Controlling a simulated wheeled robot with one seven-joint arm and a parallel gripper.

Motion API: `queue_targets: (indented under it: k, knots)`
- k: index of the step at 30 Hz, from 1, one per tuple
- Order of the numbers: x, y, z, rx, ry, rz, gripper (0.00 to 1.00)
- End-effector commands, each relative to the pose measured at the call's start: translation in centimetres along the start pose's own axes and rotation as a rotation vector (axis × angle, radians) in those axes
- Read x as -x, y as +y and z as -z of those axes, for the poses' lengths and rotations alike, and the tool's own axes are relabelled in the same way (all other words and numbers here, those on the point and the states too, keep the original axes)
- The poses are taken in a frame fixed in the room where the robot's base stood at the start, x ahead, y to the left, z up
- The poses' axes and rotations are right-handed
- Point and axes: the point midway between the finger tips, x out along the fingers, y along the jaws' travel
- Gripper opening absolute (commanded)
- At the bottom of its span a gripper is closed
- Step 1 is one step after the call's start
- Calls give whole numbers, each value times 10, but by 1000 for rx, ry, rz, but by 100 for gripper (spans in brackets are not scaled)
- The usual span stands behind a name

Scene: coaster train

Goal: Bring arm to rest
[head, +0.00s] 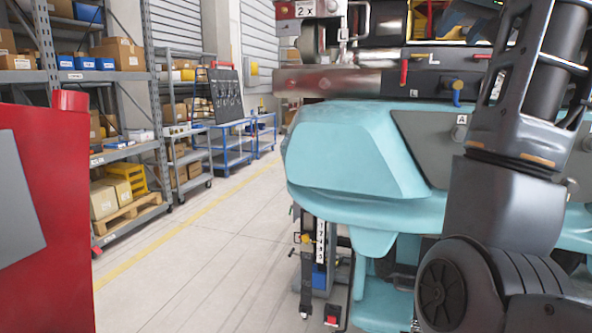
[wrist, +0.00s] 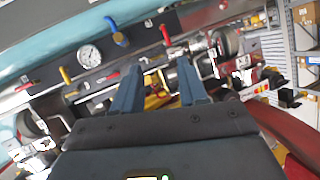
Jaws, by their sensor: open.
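My arm (head: 510,200) stands upright at the right of the head view, in front of the teal coaster train (head: 350,155). The gripper end is out of the head view. In the wrist view my gripper (wrist: 159,88) shows two blue-grey fingers spread apart, with nothing held between them. Beyond the fingers is a panel with a round white gauge (wrist: 89,56), a blue-handled valve (wrist: 117,33) and red and yellow handles. The view is tilted, and I cannot tell how far the fingers are from the panel.
A red cabinet-like body (head: 65,215) stands close at the left. Grey shelves (head: 105,65) with boxes line the left wall, with blue carts (head: 232,150) farther back. The pale floor (head: 200,255) between the shelves and the train is clear, with a yellow line along it.

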Motion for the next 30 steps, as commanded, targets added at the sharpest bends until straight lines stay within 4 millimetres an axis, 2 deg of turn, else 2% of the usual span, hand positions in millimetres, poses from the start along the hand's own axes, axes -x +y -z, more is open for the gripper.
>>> queue_targets:
  k: [8, 17, 20, 24, 30]
  knots:
    - [-20, 8, -26, 18, 4, -22, 42]
    - [-52, 22, -79, 55, 15, -58, 42]
    - [-65, 30, -106, 75, 22, -73, 42]
    - [-84, 45, -161, 114, 31, -95, 42]
    - [-97, 67, -243, 173, 50, -115, 42]
